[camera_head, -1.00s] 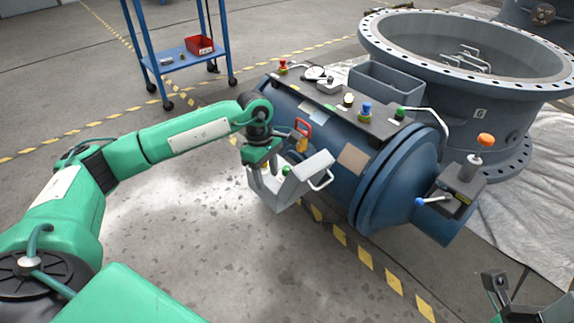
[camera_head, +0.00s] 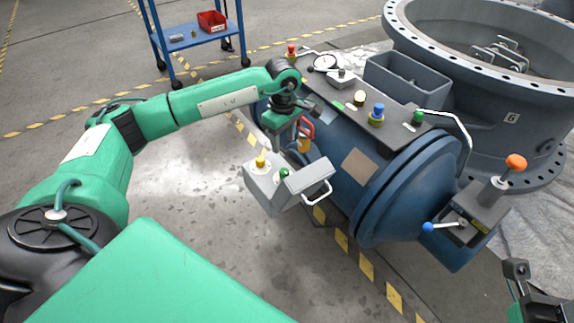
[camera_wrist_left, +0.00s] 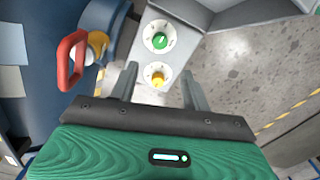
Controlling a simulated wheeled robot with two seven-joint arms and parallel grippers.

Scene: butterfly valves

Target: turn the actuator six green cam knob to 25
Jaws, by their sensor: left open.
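A grey control box (camera_head: 262,190) on the near side of the blue cylinder carries a green knob (camera_head: 284,174) and a yellow knob (camera_head: 261,162). In the left wrist view the green knob (camera_wrist_left: 160,39) and yellow knob (camera_wrist_left: 158,77) sit on white dials; the dial marks are too small to read. My left gripper (camera_head: 280,147) is open, above and behind the box in the head view. In the wrist view its fingers (camera_wrist_left: 159,74) straddle the line of the yellow knob, with the green knob beyond; contact is not visible. My right gripper (camera_head: 517,285) shows only partly, at the lower right.
A red handle (camera_wrist_left: 72,60) is close to the left finger. The blue cylinder (camera_head: 340,140) carries another green knob (camera_head: 417,117), a blue knob (camera_head: 376,114) and a gauge. A white bar handle (camera_head: 318,194) juts from the box. Floor in front is free.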

